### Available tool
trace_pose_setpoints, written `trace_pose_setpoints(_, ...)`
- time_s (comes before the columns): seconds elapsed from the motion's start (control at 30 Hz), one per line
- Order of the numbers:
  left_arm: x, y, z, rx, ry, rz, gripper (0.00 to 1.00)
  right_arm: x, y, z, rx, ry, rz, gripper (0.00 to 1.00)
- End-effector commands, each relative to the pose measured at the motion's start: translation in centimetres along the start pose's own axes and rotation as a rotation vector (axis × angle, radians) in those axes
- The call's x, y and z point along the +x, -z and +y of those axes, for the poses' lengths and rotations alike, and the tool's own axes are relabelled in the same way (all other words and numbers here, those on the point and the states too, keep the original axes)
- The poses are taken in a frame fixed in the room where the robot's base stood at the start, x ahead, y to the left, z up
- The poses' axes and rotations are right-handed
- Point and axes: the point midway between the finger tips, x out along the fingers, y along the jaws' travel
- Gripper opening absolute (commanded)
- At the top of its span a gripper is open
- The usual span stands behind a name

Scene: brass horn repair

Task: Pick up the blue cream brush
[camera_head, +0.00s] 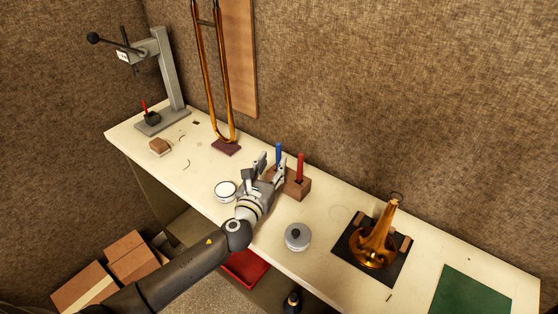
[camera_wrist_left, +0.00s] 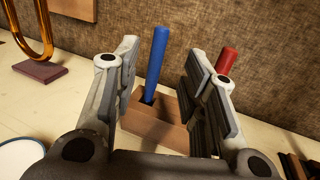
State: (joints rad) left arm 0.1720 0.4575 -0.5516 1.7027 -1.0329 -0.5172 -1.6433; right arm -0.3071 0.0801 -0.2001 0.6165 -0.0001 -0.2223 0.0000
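The blue cream brush (camera_head: 278,154) stands upright in a wooden block holder (camera_head: 298,187) on the bench. In the left wrist view the blue brush (camera_wrist_left: 157,62) rises from a slot of the holder (camera_wrist_left: 150,130), leaning slightly. My left gripper (camera_head: 270,165) is at the holder's left side. In the left wrist view my left gripper (camera_wrist_left: 160,75) is open, with the blue brush showing between its fingers and nothing gripped. A red-handled brush (camera_head: 300,167) stands in the same holder, just right of the blue one. It is partly hidden behind the right finger in the wrist view (camera_wrist_left: 227,61). My right gripper is not in view.
A white round tin (camera_head: 225,190) and a grey lidded pot (camera_head: 298,237) stand near my left arm. A brass horn part (camera_head: 376,248) rests on a dark mat at right. A brass slide (camera_head: 220,120) stands at the back left. A press (camera_head: 170,80) stands at far left.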

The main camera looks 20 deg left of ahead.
Motion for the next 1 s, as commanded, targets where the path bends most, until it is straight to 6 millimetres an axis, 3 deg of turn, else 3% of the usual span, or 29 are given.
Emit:
trace_pose_setpoints(0.17,1.2,-0.1,0.0,-0.002,-0.001,0.000,0.39,-0.2,-0.9,-0.1,0.000,0.002,-0.014,0.40)
trace_pose_setpoints(0.43,4.0,-0.1,0.3,-0.005,-0.002,0.000,0.39,-0.8,1.5,0.2,0.000,-0.002,0.022,0.40)
trace_pose_setpoints(0.6,5.8,0.1,0.3,-0.004,-0.002,0.000,0.39,-0.7,1.7,0.2,0.000,-0.003,0.027,0.40)
trace_pose_setpoints(0.93,6.3,0.1,0.3,-0.005,-0.001,0.001,0.39,-0.7,0.9,0.1,0.000,-0.002,0.014,0.40)
trace_pose_setpoints(1.0,6.3,0.1,0.3,-0.005,-0.001,0.000,0.30,-0.8,0.7,0.1,0.000,-0.001,0.010,0.40)
